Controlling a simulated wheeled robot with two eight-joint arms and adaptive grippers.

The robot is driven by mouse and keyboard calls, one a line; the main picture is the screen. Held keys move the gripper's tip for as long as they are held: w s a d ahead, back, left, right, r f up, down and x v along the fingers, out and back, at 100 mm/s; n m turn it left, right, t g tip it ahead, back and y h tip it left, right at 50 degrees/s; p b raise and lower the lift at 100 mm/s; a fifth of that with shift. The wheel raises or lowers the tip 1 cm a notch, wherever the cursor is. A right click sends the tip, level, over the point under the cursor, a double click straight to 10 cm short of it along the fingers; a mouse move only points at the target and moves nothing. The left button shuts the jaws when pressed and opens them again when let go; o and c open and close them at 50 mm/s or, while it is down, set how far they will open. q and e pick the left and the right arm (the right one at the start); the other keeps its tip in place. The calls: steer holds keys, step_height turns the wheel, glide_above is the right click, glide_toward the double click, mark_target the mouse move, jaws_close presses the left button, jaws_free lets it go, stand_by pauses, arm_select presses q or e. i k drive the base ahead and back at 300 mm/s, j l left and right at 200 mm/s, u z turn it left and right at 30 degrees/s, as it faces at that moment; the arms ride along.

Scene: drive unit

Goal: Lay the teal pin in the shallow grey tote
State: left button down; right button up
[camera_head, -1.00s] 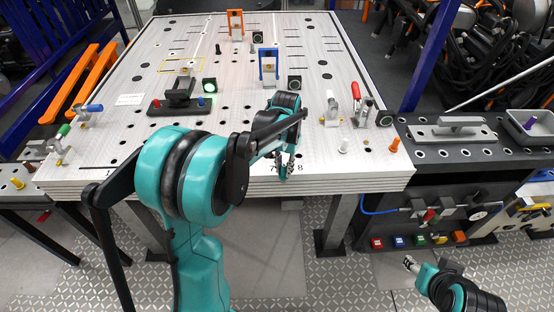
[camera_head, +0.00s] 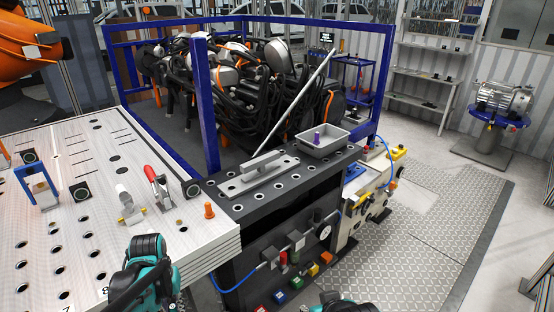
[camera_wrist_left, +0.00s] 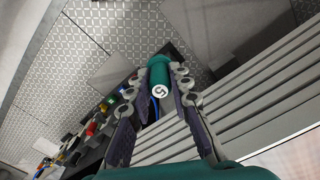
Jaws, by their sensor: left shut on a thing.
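The teal pin (camera_wrist_left: 159,78) is between the fingers of my left gripper (camera_wrist_left: 166,88) in the left wrist view. The gripper is shut on it, and its round end with a white mark faces the camera. In the head view my left arm shows at the bottom left, in front of the table edge; its fingertips and the pin cannot be made out there. The shallow grey tote (camera_head: 323,154) stands on the dark bench, up and right of my left arm. A purple pin (camera_head: 317,138) stands in it. Only a bit of my right arm shows at the bottom edge.
The dark bench (camera_head: 250,207) has a grey plate with a handle (camera_head: 258,166) left of the tote. A blue frame post (camera_head: 205,105) rises behind the bench.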

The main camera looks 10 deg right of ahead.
mark_target(323, 140)
steer(key=i+l, duration=0.15)
steer(key=l, duration=0.2)
steer(key=i+l, duration=0.2)
steer(key=l, duration=0.2)
steer(key=i+l, duration=0.15)
steer(key=l, duration=0.2)
steer(key=i+l, duration=0.15)
steer(key=l, duration=0.2)
steer(key=i+l, duration=0.15)
steer(key=l, duration=0.2)
steer(key=i+l, duration=0.2)
steer(key=l, duration=0.2)
steer(key=i+l, duration=0.15)
steer(key=l, duration=0.2)
